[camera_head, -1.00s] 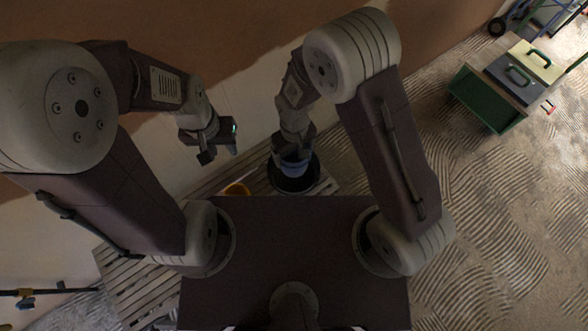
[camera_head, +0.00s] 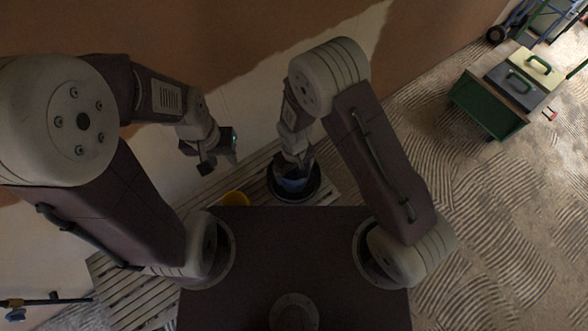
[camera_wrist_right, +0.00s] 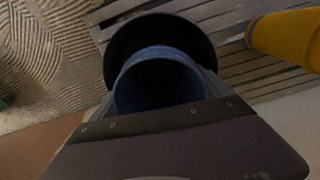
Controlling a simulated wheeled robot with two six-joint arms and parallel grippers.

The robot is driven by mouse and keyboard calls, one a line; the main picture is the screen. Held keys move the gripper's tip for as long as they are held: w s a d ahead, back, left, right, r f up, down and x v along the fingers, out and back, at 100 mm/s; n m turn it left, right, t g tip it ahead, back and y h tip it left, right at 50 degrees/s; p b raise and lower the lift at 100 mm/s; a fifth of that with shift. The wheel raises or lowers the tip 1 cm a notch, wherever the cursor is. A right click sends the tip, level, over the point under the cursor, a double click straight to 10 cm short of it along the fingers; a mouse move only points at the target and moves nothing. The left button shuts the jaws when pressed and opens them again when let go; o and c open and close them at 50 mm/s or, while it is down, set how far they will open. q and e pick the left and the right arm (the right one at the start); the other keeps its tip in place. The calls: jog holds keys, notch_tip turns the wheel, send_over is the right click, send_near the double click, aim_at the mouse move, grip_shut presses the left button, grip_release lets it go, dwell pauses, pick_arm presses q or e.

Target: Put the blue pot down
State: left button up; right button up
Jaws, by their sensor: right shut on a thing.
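The blue pot (camera_head: 293,184) is at my right gripper (camera_head: 292,172), over or inside a dark round tub (camera_head: 310,190) in the head view. In the right wrist view the blue pot (camera_wrist_right: 157,80) is directly in front of the gripper, its open mouth facing the camera, with the black tub (camera_wrist_right: 200,36) around or behind it. My right gripper is shut on the pot; its fingers are mostly hidden. I cannot tell whether the pot touches the tub's bottom. My left gripper (camera_head: 207,165) hangs empty to the left, away from the pot; its finger gap is unclear.
A yellow bucket (camera_head: 236,199) stands left of the tub, and shows in the right wrist view (camera_wrist_right: 288,36). Slatted pallet boards (camera_head: 322,190) lie beneath. A wall rises behind.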

jog(key=o, duration=1.2)
jog(key=shift+f, duration=0.1)
notch_tip(320, 180, up, 13)
jog(key=p, duration=0.3)
jog(key=shift+p, duration=0.3)
jog(key=shift+f, duration=0.15)
